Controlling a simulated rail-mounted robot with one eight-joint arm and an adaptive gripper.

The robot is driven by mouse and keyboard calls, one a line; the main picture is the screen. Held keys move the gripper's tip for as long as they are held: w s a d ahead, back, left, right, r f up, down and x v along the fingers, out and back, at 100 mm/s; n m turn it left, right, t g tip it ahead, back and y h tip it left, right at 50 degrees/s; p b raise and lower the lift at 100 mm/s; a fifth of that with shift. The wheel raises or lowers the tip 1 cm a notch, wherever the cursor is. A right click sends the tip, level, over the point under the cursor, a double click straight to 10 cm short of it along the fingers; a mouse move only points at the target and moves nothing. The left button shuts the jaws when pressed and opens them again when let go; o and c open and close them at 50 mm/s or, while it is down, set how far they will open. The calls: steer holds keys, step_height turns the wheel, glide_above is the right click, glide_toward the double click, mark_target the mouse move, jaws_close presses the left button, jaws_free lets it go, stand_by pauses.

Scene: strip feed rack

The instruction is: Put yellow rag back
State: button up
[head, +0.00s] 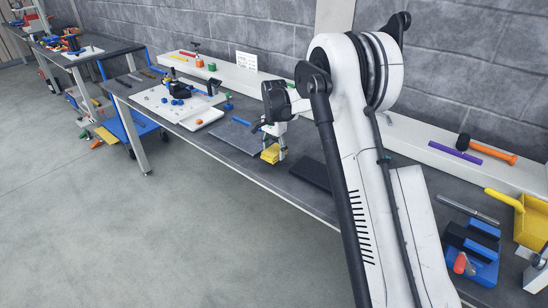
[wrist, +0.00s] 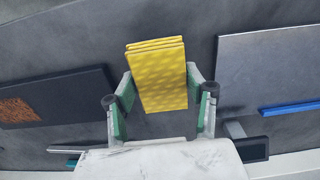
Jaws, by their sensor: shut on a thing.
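The yellow rag (wrist: 158,78) is a folded, dotted yellow block between the two fingers of my gripper (wrist: 160,92) in the wrist view. The gripper is shut on it from both sides. In the head view the yellow rag (head: 270,153) shows at the end of my gripper (head: 273,146), over the dark bench near its front edge. I cannot tell whether the rag touches the bench top.
A grey plate (head: 236,137) lies left of the gripper, and a dark mat (head: 311,174) lies to its right. A white board (head: 180,101) with blue parts stands farther left. A white ledge (head: 430,143) runs along the wall. Bare bench lies around the rag.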

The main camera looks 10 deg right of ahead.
mark_target(274, 151)
steer(key=shift+f, duration=1.55)
steer(key=shift+f, duration=0.2)
steer(key=o, duration=1)
steer(key=shift+r, duration=0.1)
